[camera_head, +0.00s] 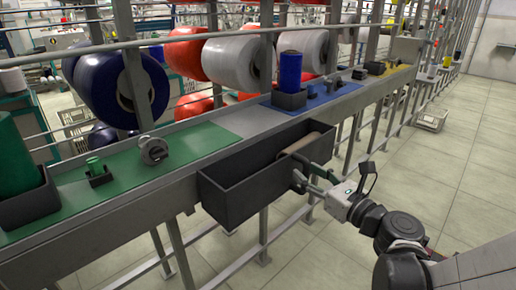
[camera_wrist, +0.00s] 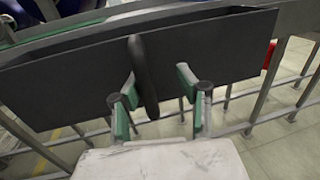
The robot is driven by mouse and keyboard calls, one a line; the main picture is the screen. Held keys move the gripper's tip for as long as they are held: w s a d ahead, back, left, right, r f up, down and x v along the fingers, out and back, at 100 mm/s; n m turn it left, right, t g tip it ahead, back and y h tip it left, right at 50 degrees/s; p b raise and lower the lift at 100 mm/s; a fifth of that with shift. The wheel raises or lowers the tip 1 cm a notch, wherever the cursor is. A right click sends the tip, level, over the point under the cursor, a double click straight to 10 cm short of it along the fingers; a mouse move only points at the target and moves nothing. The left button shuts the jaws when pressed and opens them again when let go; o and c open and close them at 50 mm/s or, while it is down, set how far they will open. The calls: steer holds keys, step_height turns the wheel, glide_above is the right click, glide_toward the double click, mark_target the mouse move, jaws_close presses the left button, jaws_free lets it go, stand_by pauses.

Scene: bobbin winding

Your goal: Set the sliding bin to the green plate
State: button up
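The sliding bin (camera_head: 238,196) is a long dark open box on the front of the rail shelf. It spans from beside the right part of the green plate (camera_head: 190,146) to near the left end of the blue plate (camera_head: 322,97). My gripper (camera_head: 304,176) is at the bin's front, toward its right end. In the wrist view, the bin's front wall (camera_wrist: 215,50) shows a dark vertical handle (camera_wrist: 142,70). My gripper (camera_wrist: 158,90) has its green-padded fingers apart, one on each side of the handle.
A brownish rounded piece (camera_head: 306,143) lies at the bin's right end. The green plate carries a small green-topped holder (camera_head: 98,172) and a grey metal part (camera_head: 153,150). A blue spool (camera_head: 290,72) stands in a black holder.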

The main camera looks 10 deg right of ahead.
stand_by(0.3)
steer(key=v, duration=1.6)
steer(key=shift+p, duration=0.45)
stand_by(0.8)
steer(key=shift+a, duration=0.1)
stand_by(0.3)
